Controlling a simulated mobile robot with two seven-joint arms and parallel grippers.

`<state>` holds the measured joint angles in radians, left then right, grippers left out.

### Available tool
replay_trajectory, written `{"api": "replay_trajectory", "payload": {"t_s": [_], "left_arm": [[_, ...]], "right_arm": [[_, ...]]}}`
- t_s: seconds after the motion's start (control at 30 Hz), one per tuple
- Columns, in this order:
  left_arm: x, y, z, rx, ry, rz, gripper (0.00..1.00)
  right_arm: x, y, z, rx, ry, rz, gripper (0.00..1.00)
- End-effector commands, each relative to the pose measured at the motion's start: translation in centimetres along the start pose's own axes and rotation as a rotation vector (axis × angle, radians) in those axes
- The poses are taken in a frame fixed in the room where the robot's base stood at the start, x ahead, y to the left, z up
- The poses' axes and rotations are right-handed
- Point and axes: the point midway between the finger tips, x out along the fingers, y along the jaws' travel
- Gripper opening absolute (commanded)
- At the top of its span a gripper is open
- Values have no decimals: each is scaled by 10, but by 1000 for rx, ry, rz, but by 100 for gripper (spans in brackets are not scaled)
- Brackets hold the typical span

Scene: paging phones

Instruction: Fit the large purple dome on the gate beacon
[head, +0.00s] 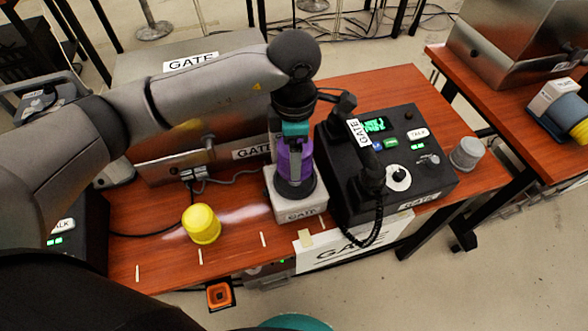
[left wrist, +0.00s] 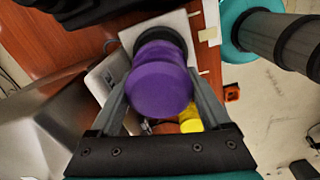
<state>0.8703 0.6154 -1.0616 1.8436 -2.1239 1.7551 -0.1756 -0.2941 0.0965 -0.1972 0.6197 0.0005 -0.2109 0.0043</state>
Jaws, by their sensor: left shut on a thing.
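The large purple dome (head: 281,160) is between the fingers of my left gripper (head: 294,170), which is shut on it. In the left wrist view the dome (left wrist: 158,88) fills the space between the fingers (left wrist: 160,68). The gate beacon is a white box (head: 297,208) labelled GATE with a black round collar (head: 309,186) on top. The dome is lined up over the collar, which also shows in the left wrist view (left wrist: 160,38). I cannot tell whether the dome touches the collar or is slightly above it. My right gripper is not in view.
A yellow dome (head: 201,224) stands left of the beacon and a grey dome (head: 467,153) at the table's right. The black GATE phone console (head: 425,175) with handset and cord stands close right of the beacon. A metal case (head: 220,145) is behind. The wooden table's (head: 150,262) front left is mostly clear.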

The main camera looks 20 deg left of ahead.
Motion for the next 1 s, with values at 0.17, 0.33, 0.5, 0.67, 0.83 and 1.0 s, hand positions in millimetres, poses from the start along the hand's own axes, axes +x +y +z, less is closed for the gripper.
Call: {"api": "replay_trajectory", "payload": {"t_s": [0.17,0.33,0.5,0.67,0.83,1.0], "left_arm": [[14,0,0,0,-1,0,23],[34,-1,0,0,2,-2,23],[55,-1,0,0,0,0,23],[54,-1,0,1,-1,1,23],[57,-1,0,1,-1,1,23],[57,-1,0,0,0,1,94]], "right_arm": [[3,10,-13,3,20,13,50],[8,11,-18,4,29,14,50],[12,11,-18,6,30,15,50],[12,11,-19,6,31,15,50],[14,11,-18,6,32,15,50],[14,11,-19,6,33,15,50]]}}
